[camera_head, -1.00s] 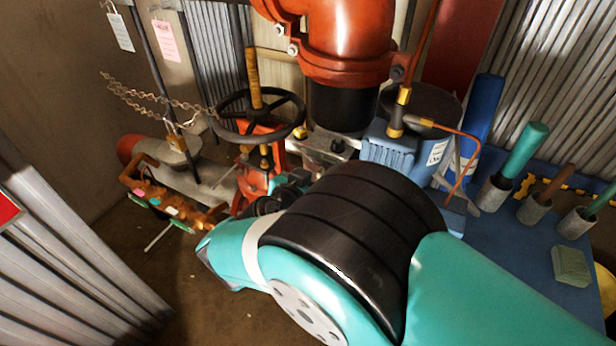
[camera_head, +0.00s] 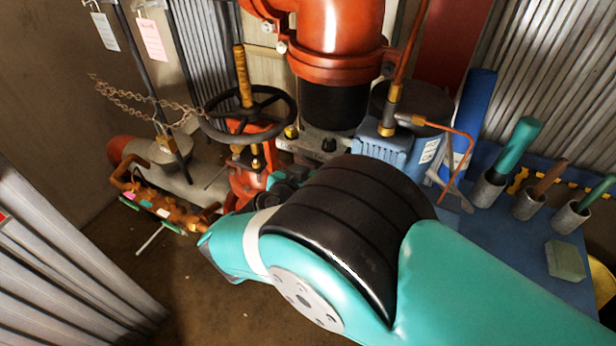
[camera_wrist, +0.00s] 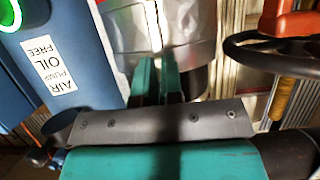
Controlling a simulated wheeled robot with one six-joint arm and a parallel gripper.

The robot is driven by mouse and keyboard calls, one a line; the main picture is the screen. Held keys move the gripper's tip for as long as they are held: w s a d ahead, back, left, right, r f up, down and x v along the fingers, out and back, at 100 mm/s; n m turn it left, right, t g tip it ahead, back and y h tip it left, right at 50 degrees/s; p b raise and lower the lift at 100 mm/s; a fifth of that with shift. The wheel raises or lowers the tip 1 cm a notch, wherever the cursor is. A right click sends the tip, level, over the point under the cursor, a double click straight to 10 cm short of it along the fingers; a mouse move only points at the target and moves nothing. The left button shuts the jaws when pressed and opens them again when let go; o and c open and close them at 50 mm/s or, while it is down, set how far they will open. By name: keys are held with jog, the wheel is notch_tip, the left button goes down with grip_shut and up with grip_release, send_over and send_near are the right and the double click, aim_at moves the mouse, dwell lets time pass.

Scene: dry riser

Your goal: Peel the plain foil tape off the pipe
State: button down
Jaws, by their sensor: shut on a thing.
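In the wrist view, silver foil tape (camera_wrist: 191,54) is wrapped around an upright pipe and looks wrinkled. A paler strip runs up its middle. The pipe's dark surface (camera_wrist: 196,82) shows below the foil. My gripper (camera_wrist: 156,62) has its two teal fingers close together against the foil's lower part. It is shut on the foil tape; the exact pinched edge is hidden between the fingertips. In the head view my arm covers the gripper, and I cannot make out the taped part of the pipe.
A blue pump unit (camera_wrist: 62,60) with a lit green ring stands close left of the fingers. A black handwheel (camera_wrist: 285,58) is close right; it also shows in the head view (camera_head: 204,127). A blue bench (camera_head: 508,250) holds tools in cups and a green block (camera_head: 565,260).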

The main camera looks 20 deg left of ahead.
jog(key=shift+s+a, duration=0.1)
jog(key=shift+s, duration=0.15)
jog(key=s, duration=0.8)
jog(key=shift+s+a+b, duration=0.2)
jog(key=shift+a+b, duration=0.1)
jog(key=shift+b, duration=0.15)
dwell(0.7)
